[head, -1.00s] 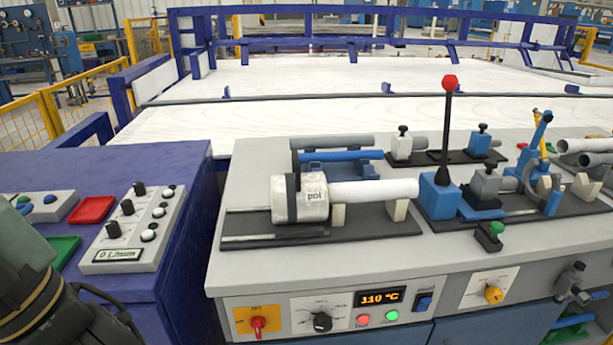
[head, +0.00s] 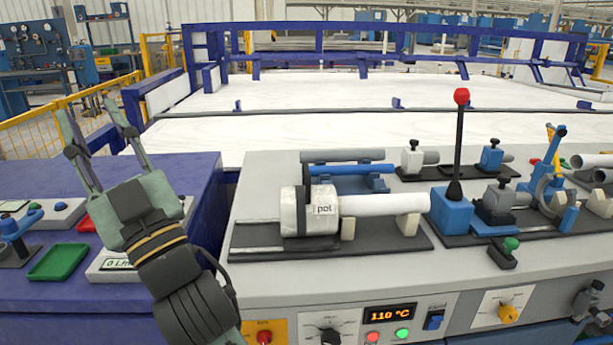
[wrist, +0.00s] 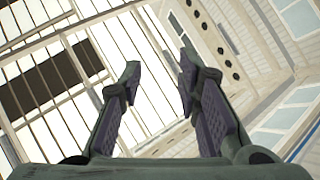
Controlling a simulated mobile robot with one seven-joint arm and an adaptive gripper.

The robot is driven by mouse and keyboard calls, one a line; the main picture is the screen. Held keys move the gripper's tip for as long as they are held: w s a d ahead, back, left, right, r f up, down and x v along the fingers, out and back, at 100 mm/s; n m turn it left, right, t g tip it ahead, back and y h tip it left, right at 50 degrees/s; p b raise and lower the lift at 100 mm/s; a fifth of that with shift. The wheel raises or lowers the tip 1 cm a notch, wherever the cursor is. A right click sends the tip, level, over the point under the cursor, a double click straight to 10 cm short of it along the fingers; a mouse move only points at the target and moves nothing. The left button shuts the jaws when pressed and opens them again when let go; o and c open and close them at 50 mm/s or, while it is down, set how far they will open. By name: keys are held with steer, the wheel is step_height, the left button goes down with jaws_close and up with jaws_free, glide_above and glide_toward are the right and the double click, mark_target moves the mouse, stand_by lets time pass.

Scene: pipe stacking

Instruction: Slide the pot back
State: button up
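The pot (head: 309,210) is a pale, worn cylinder marked "pot", with a dark band and a dark upright piece at its left part. It sits on a dark base plate (head: 390,243) at the left end of a white pipe (head: 384,204), which appears to meet its right side. My gripper (head: 94,118) is raised at the left of the head view, over the purple cabinet and apart from the pot. Its fingers point up and are spread wide, with nothing between them. The wrist view shows the open, empty fingers (wrist: 157,85) against the roof.
A blue block with a red-knobbed lever (head: 461,97) stands right of the pipe. Blue and grey pipes (head: 345,170) lie behind the pot. Clamps stand further right. Red and green trays (head: 58,262) lie on the purple cabinet (head: 190,168). The bench front has knobs and a 110 °C display (head: 389,312).

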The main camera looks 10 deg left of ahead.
steer(key=w+d+f+m+t+h, duration=0.3)
steer(key=w+d+f+h, duration=0.1)
steer(key=w+h, duration=0.15)
steer(key=w+d+f+m+t+h, duration=0.2)
steer(key=w+d+f+h, duration=0.2)
steer(key=w, duration=0.3)
steer(key=m+h, duration=0.5)
steer(key=h, duration=0.4)
glide_toward(304, 165)
steer(key=shift+g, duration=0.3)
steer(key=p+x, duration=0.1)
steer(key=x, duration=0.3)
steer(key=p+x, duration=0.2)
steer(key=x, duration=0.2)
steer(key=shift+w+d, duration=0.1)
steer(key=shift+w, duration=0.3)
steer(key=shift+c, duration=0.6)
jaws_close()
